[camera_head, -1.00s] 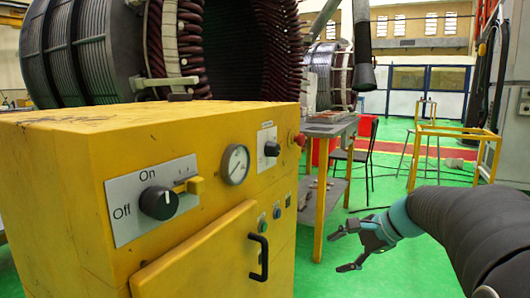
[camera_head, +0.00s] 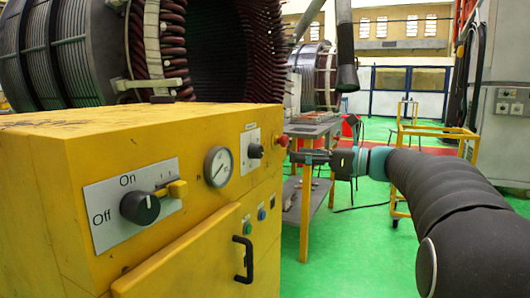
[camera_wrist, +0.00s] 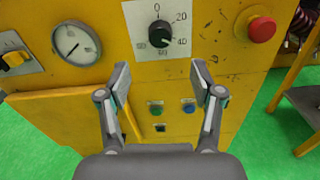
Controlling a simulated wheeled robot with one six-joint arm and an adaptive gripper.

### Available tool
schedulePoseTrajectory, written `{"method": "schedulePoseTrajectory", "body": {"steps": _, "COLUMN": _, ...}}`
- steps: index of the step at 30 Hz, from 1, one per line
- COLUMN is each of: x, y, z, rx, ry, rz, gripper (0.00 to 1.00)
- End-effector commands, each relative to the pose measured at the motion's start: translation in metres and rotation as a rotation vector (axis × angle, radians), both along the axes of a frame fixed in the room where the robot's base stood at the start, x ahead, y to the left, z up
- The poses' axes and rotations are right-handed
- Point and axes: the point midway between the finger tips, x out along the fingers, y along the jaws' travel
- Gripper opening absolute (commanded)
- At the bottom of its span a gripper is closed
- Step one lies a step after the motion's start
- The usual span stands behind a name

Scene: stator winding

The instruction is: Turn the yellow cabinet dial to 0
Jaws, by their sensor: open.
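The yellow cabinet (camera_head: 120,140) fills the left of the head view. Its dial is a black round knob (camera_wrist: 160,34) on a white plate marked 0, 20, 40, 60 and 80. The dial (camera_head: 255,151) also shows on the front face in the head view. The knob's pointer is too small to read surely. My gripper (camera_wrist: 161,70) is open and empty, facing the panel. Its fingertips lie apart from the knob, below it and to either side in the wrist view. In the head view my gripper (camera_head: 298,157) is right of the dial.
A red button (camera_wrist: 261,29) sits right of the dial and a round gauge (camera_wrist: 76,42) left of it. Green (camera_wrist: 156,108) and blue (camera_wrist: 188,106) buttons lie below. The On/Off switch (camera_head: 140,207) is farther left. A work table (camera_head: 312,128) stands behind my gripper.

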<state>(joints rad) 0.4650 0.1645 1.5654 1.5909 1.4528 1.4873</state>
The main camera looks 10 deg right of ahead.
Motion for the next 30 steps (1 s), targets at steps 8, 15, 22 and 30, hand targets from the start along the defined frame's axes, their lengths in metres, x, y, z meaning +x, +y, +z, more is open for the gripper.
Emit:
{"method": "schedulePoseTrajectory", "body": {"steps": 8, "x": 0.029, "y": 0.046, "z": 0.000, "rx": -0.001, "ry": 0.000, "rz": 0.004, "gripper": 0.66}}
{"method": "schedulePoseTrajectory", "body": {"steps": 15, "x": 0.049, "y": 0.074, "z": 0.000, "rx": -0.002, "ry": -0.001, "rz": 0.001, "gripper": 0.66}}
{"method": "schedulePoseTrajectory", "body": {"steps": 22, "x": 0.056, "y": 0.085, "z": 0.000, "rx": -0.001, "ry": 0.000, "rz": 0.000, "gripper": 0.66}}
{"method": "schedulePoseTrajectory", "body": {"steps": 30, "x": 0.057, "y": 0.085, "z": 0.000, "rx": -0.002, "ry": -0.001, "rz": -0.001, "gripper": 0.66}}
